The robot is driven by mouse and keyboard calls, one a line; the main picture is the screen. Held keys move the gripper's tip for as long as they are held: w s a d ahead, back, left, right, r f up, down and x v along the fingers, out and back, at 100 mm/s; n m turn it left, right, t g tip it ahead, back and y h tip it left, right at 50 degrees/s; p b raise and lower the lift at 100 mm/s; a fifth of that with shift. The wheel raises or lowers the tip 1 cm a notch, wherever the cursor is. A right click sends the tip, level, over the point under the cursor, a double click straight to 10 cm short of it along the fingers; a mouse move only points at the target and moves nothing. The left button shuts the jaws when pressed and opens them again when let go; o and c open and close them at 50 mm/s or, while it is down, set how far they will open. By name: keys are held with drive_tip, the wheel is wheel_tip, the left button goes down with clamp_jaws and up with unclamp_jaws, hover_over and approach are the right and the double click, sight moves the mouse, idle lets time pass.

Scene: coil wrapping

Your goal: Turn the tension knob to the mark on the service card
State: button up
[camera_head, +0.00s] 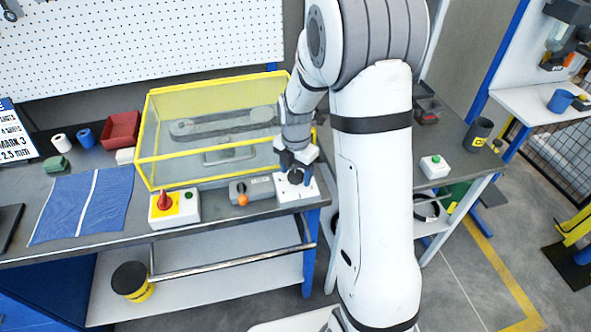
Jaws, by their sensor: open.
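The tension knob (295,176) is a dark round knob on a white plate (309,191) at the front right corner of the bench. My gripper (297,168) points down at the knob from above, with its dark fingers around or just over it. The jaws are open; I cannot tell whether they touch the knob. The marks on the plate are too small to read. The service card (15,132) stands at the far left, cut off by the picture edge; its partial text includes "MARK 3" and "2.5 mm".
A yellow-framed clear guard box (150,158) stands behind the plate. A blue cloth (85,203) lies further left. My arm hides part of the right side.

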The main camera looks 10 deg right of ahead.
drive_tip(key=shift+f, duration=0.1)
drive_tip(key=c, duration=1)
drive_tip(key=shift+o, duration=0.2)
